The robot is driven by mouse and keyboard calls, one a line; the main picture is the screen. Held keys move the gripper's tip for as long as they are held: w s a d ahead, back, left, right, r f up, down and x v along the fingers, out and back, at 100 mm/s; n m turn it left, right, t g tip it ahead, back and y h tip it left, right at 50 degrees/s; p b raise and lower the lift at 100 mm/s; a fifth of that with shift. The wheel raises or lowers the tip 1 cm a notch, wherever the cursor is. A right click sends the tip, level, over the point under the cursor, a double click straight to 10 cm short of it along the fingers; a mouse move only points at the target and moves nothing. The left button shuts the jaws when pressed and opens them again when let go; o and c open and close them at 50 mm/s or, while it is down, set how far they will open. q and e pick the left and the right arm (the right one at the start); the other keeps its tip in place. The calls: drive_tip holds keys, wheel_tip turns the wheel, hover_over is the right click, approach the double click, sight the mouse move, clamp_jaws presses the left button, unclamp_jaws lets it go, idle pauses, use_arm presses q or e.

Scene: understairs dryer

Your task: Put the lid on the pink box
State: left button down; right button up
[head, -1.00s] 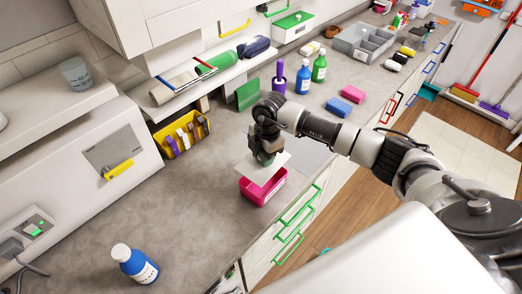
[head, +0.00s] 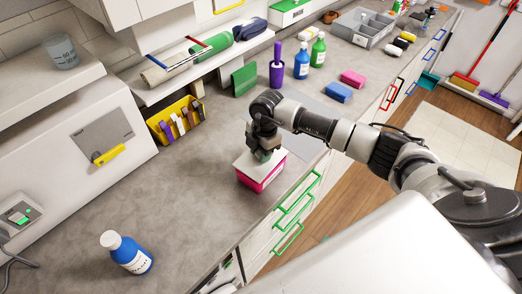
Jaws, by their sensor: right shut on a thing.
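The pink box (head: 262,179) stands on the grey counter near its front edge, with a white label on its side. The flat white lid (head: 246,164) lies over the top of the box and looks roughly lined up with its rim. Whether it is fully seated I cannot tell. My left gripper is not in view.
A blue bottle (head: 126,253) stands at the front left of the counter. A yellow bin (head: 176,121) is by the back wall. Pink and blue sponges (head: 338,92) and bottles (head: 302,62) stand farther right. Bare counter lies left of the box.

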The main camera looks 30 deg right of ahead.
idle(0.3)
drive_tip(key=shift+r+p, duration=0.1)
drive_tip(key=shift+p, duration=0.2)
idle(0.6)
drive_tip(key=shift+f, duration=0.2)
idle(1.0)
drive_tip(key=o, duration=1)
drive_tip(key=shift+o, duration=0.4)
drive_tip(key=o, duration=0.4)
drive_tip(key=shift+r, duration=0.15)
